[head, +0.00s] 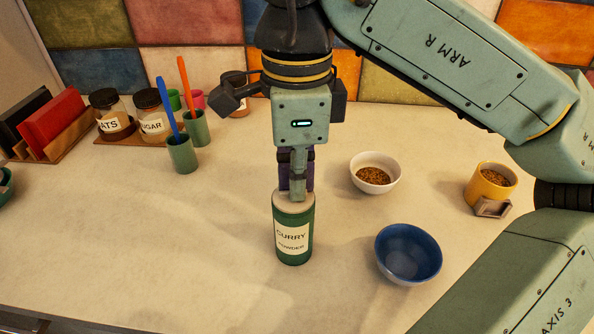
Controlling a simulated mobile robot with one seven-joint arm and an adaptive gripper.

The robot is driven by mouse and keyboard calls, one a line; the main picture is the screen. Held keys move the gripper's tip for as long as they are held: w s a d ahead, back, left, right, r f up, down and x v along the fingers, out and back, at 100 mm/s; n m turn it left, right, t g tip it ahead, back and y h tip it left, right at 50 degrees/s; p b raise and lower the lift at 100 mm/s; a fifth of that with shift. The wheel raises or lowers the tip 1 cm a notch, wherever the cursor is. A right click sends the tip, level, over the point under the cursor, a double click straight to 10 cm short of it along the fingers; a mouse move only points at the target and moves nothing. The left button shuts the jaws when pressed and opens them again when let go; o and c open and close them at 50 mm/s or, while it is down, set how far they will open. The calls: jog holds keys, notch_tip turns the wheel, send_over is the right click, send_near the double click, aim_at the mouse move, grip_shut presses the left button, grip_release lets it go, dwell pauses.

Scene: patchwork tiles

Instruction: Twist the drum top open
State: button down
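A green drum (293,240) with a cream "CURRY POWDER" label stands upright on the counter in the middle. Its pale grey round top (282,202) is on it. My gripper (298,192) points straight down over the drum, with its near finger overlapping the top in the picture. That finger hides part of the top and the far finger, so I cannot tell whether the gripper is open or closed on the top.
A white bowl (352,172) with brown grains and an empty blue bowl (408,254) stand to the right. Farther right is a yellow container (487,190) of grains. Labelled jars (152,120) and green cups (182,155) stand back left. The front left counter is clear.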

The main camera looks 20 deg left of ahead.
dwell(0.3)
jog(key=shift+n+p, duration=0.75)
jog(key=shift+n, duration=0.75)
jog(key=shift+n+p, duration=0.4)
jog(key=shift+n, duration=0.2)
jog(key=shift+w+n, duration=0.1)
jog(key=shift+n, duration=0.8)
jog(key=shift+p, duration=0.3)
jog(key=shift+n, duration=0.5)
jog(key=shift+a+n, duration=0.1)
jog(key=shift+n, duration=0.9)
